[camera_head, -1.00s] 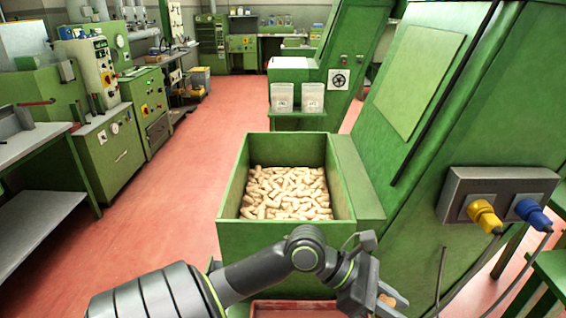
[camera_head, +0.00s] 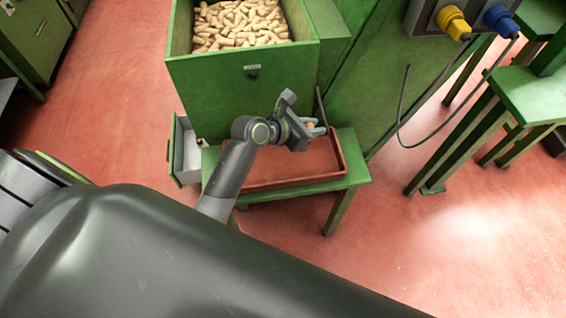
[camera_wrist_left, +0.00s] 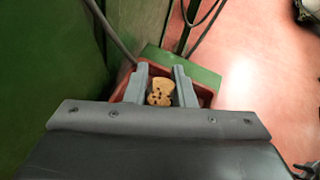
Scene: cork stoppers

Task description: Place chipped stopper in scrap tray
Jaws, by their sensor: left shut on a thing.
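My left gripper (camera_head: 318,130) is over the red tray (camera_head: 290,168) on a small green bench. It is shut on a cork stopper. In the left wrist view the stopper (camera_wrist_left: 160,93) is a light tan cork with dark pits on its end, held between the two grey fingers (camera_wrist_left: 160,88). In the head view only a small bit of the stopper (camera_head: 310,125) shows. The red tray's rim (camera_wrist_left: 206,96) also shows behind the fingers in the wrist view. The stopper looks above the tray; the exact gap cannot be told. My right gripper is not in view.
A green bin (camera_head: 225,90) full of corks (camera_head: 240,25) stands behind the tray. An open drawer (camera_head: 188,150) is left of the bench (camera_head: 340,185). A green machine (camera_head: 375,70) with a hanging cable (camera_head: 402,110) is at right.

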